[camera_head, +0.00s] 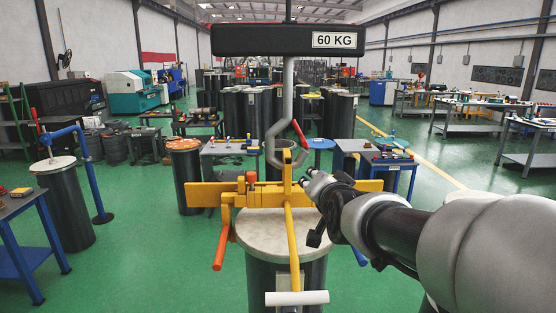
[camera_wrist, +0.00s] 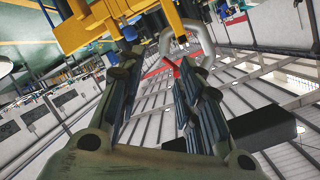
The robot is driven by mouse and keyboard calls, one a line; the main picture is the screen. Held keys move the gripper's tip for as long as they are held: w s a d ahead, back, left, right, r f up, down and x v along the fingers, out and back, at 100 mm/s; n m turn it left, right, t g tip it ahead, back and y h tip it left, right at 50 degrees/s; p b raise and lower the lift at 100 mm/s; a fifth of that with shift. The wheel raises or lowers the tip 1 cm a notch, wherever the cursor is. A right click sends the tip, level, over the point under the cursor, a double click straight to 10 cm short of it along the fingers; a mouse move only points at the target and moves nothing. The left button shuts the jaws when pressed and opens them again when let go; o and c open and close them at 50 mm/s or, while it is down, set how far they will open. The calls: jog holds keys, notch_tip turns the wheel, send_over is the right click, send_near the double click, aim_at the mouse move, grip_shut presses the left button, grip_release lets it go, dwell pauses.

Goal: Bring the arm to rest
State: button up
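My gripper (camera_head: 310,178) is beside the upright of a yellow lifting clamp (camera_head: 350,190), to its right in the head view. In the wrist view, the two fingers of my gripper (camera_wrist: 155,68) stand apart with nothing between them. The yellow clamp (camera_wrist: 88,30) shows just beyond the fingertips; I cannot tell whether they touch it. A grey hook (camera_head: 284,150) with a red latch is at the top of the clamp. The clamp sits over a dark flanged cylinder with a pale round top (camera_head: 270,237). My arm reaches in from the right.
A black hoist block (camera_head: 265,40) marked 60 KG hangs above the hook. A pale-topped cylinder (camera_head: 65,205) with a blue stand stands left. Several dark cylinders (camera_head: 250,110) stand behind. Workbenches (camera_head: 480,105) line the right. Green floor (camera_head: 150,250) is clear at left front.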

jog(key=s+d+f+n+g, duration=0.1)
jog(key=s+f, duration=0.4)
jog(key=s, duration=0.7)
jog(key=s+d+f+n+g, duration=0.1)
jog(key=s+f+n+g, duration=0.3)
jog(key=s, duration=0.8)
jog(key=s+d+f+n+g+b, duration=0.1)
jog(key=s+f+n+g, duration=0.1)
jog(key=s+f+g, duration=0.3)
jog(key=s+f, duration=0.3)
jog(key=s, duration=0.4)
jog(key=shift+s+f+h, duration=0.15)
jog(key=shift+s+h, duration=0.15)
jog(key=shift+a, duration=0.1)
